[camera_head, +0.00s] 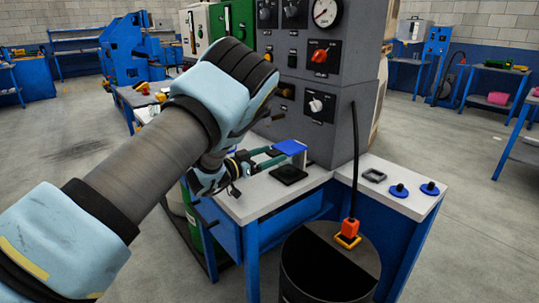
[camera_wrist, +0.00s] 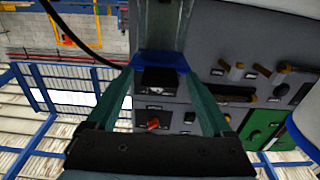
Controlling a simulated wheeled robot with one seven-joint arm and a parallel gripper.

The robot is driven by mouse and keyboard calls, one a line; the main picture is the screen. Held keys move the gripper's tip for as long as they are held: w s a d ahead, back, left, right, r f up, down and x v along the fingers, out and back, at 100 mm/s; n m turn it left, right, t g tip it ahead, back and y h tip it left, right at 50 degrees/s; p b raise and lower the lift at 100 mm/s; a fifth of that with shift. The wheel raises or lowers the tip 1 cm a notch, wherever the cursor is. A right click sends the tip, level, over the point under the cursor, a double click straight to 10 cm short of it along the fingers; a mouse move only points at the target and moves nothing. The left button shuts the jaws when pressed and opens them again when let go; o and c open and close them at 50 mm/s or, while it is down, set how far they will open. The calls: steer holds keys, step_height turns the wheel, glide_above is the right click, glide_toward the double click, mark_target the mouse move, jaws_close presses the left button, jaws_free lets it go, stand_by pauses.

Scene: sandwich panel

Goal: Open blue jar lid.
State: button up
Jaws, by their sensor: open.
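A flat blue lid (camera_head: 290,147) shows at the end of my gripper's fingers, above a black square pad on the grey-white bench top. In the wrist view the blue lid (camera_wrist: 160,60) lies at the far end of the fingers, with a grey column (camera_wrist: 163,25) beyond it that may be the jar body. My gripper (camera_head: 280,156) reaches in from the left with its two green fingers apart. In the wrist view the fingertips (camera_wrist: 158,74) stand on either side of the lid's near edge; I cannot tell whether they touch it.
A grey control panel (camera_head: 315,95) with knobs and a gauge rises right behind the lid. Two blue round pieces (camera_head: 398,190) and a dark square frame (camera_head: 374,175) lie on the bench to the right. A black bin (camera_head: 320,280) with an orange-ended cable stands in front.

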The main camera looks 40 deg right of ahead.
jaws_close()
stand_by(0.7)
